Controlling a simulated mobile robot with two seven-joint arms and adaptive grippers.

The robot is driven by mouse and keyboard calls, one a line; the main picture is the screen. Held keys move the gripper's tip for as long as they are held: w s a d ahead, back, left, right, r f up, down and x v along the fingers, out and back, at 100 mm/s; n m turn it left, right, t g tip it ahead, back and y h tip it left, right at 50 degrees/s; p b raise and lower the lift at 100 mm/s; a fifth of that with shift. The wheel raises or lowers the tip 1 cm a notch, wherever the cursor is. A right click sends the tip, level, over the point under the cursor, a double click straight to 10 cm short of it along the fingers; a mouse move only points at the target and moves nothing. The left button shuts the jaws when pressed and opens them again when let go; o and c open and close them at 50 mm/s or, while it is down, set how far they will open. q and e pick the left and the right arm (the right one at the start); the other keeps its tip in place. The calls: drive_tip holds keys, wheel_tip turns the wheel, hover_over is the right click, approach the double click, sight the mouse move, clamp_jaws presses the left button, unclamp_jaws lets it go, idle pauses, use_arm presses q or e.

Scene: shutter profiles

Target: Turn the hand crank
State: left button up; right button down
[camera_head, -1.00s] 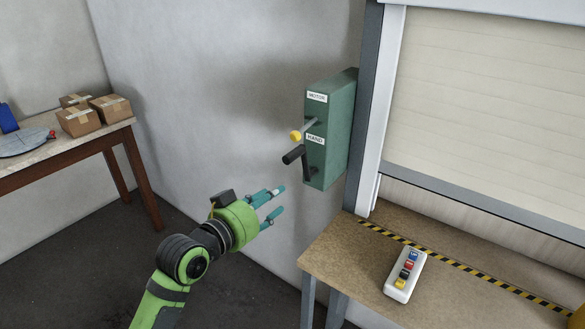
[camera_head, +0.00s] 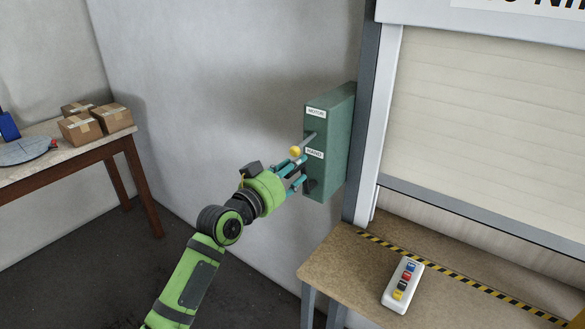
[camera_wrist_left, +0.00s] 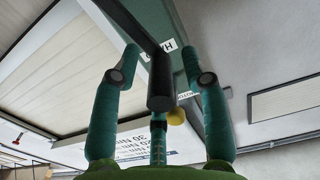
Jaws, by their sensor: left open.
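The green gearbox (camera_head: 333,145) is on the wall beside the shutter, with MOTOR and HAND labels. A lever with a yellow knob (camera_head: 295,151) sticks out between the labels. My left gripper (camera_head: 296,176) is at the front of the box, just below the knob, with its fingers open. In the left wrist view the black crank handle (camera_wrist_left: 161,82) lies between the spread teal fingers, and the yellow knob (camera_wrist_left: 176,117) shows behind it. In the head view the fingers mostly hide the crank. I cannot tell whether any finger touches the handle. My right gripper is not in view.
A roller shutter (camera_head: 490,120) is right of the box. Below it a bench (camera_head: 350,255) carries a push-button box (camera_head: 402,285) and a striped strip. A table (camera_head: 60,160) with cardboard boxes (camera_head: 80,128) stands at the left. The wall left of the gearbox is clear.

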use_arm(q)
clamp_jaws()
drive_tip(key=shift+f, duration=0.1)
